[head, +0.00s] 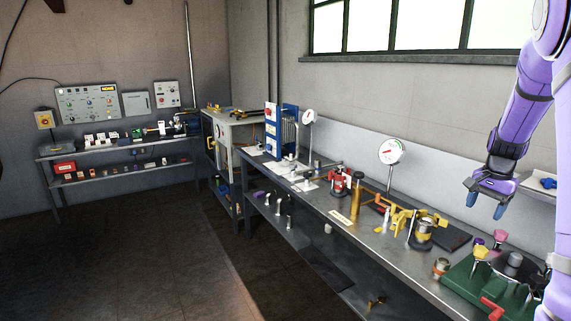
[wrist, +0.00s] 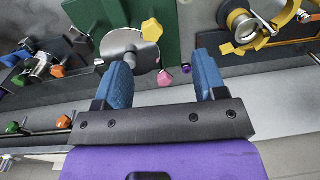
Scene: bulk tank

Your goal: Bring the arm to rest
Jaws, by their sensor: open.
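My purple arm comes in from the right in the head view, and my gripper (head: 487,206) hangs above the right part of the long bench (head: 331,203). Its blue fingers are apart, with nothing between them. In the wrist view my gripper (wrist: 160,80) shows both blue fingertips spread. Beyond them lie a green fixture (wrist: 180,20), a round metal disc (wrist: 125,48) and a yellow knob (wrist: 152,30). The fingers look clear of these parts, though the exact gap is hard to tell.
The green fixture with coloured knobs (head: 481,253) stands at the bench's right end. Yellow clamps (head: 400,220) and a dial gauge (head: 390,151) stand along the bench. A second bench (head: 120,147) and control panels (head: 87,103) are at the back left. The floor (head: 120,250) at left is clear.

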